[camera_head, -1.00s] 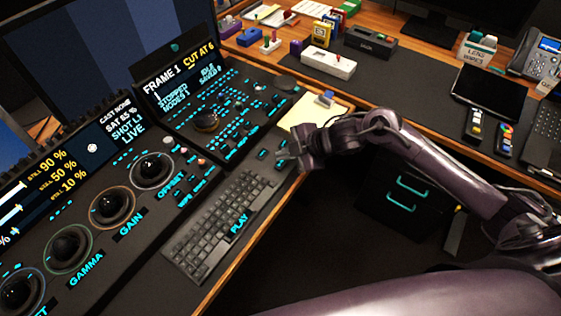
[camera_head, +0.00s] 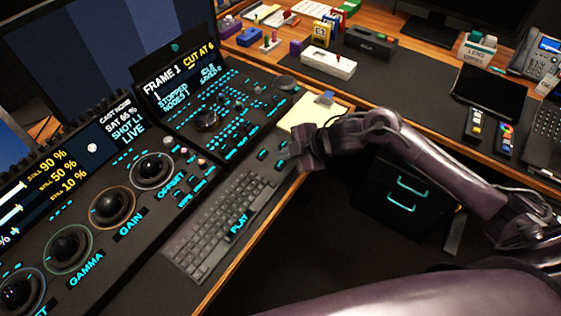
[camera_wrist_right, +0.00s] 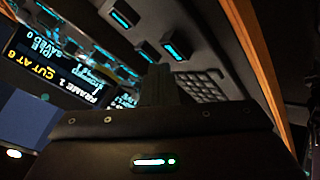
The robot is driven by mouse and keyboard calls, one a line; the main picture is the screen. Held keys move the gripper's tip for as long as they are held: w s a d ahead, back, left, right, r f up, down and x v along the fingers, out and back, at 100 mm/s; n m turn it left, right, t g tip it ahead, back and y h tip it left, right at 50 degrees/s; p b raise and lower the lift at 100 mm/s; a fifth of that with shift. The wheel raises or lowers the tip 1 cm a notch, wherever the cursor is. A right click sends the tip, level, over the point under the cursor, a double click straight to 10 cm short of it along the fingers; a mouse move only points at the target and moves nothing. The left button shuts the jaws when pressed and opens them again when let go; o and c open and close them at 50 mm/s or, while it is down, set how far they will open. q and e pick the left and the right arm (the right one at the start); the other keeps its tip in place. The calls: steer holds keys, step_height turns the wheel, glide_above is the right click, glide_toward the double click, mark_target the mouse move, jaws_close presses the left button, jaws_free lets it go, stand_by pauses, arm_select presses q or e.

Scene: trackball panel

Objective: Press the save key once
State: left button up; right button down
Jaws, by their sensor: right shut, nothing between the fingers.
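My right gripper (camera_head: 287,157) is shut and empty, close over the front right edge of the dark control panel. In the right wrist view its fingertips (camera_wrist_right: 160,82) point at a group of lit cyan keys. One lit key (camera_wrist_right: 174,48) is just beyond the fingertips, and another lit key (camera_wrist_right: 121,18) is farther off. The lettering on these keys cannot be read, so I cannot tell which is the save key. I cannot tell whether the fingertips touch a key. The status screen (camera_head: 175,77) reads FRAME 1, CUT AT 6, STOPPED and IDLE, with a small saved line. My left gripper is not in view.
A keyboard (camera_head: 222,222) lies left of the gripper, beside the trackballs (camera_head: 112,206). A yellow notepad (camera_head: 305,112) is just behind the gripper. The wooden desk edge (camera_head: 232,272) runs along the front. A white device (camera_head: 328,62) stands on the back desk.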

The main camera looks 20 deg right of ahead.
steer(key=shift+f, duration=0.15)
steer(key=shift+f, duration=0.3)
steer(key=shift+f+b, duration=0.5)
steer(key=shift+f, duration=0.1)
stand_by(0.6)
steer(key=shift+r, duration=0.1)
steer(key=shift+r+p, duration=0.9)
steer(key=shift+p, duration=0.1)
steer(key=shift+r, duration=0.1)
step_height(320, 180, up, 5)
steer(key=p, duration=0.5)
stand_by(0.6)
